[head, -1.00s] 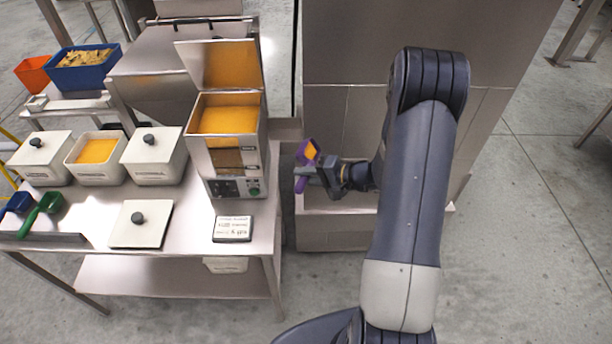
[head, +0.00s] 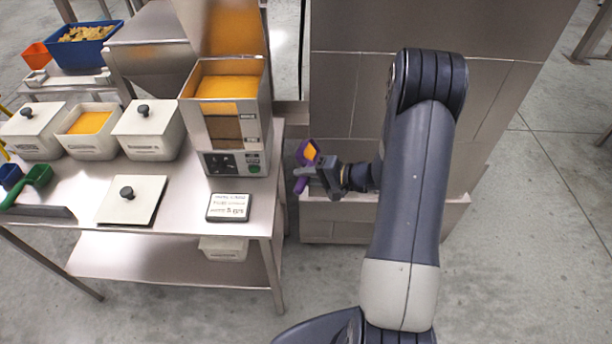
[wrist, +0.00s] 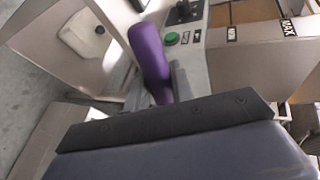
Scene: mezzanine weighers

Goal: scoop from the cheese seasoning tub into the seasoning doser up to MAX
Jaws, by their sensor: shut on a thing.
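My gripper (head: 330,178) is shut on the purple scoop (head: 302,184), whose purple handle (wrist: 150,62) shows in the wrist view. Orange powder sits in the scoop's bowl. The scoop is in the air right of the table, apart from the doser. The seasoning doser (head: 236,160) stands on the table with its lid open and orange seasoning inside. MIN and MAX labels show beside its front window (wrist: 262,12); the exact level is hard to read. The open tub (head: 90,147) with orange powder stands left of the doser, its label too small to read.
Lidded tubs (head: 150,146) (head: 35,135) flank the open tub. A loose lid (head: 131,207), a small sign (head: 229,207) and green (head: 38,176) and blue (head: 10,178) scoops lie on the table (head: 185,205).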

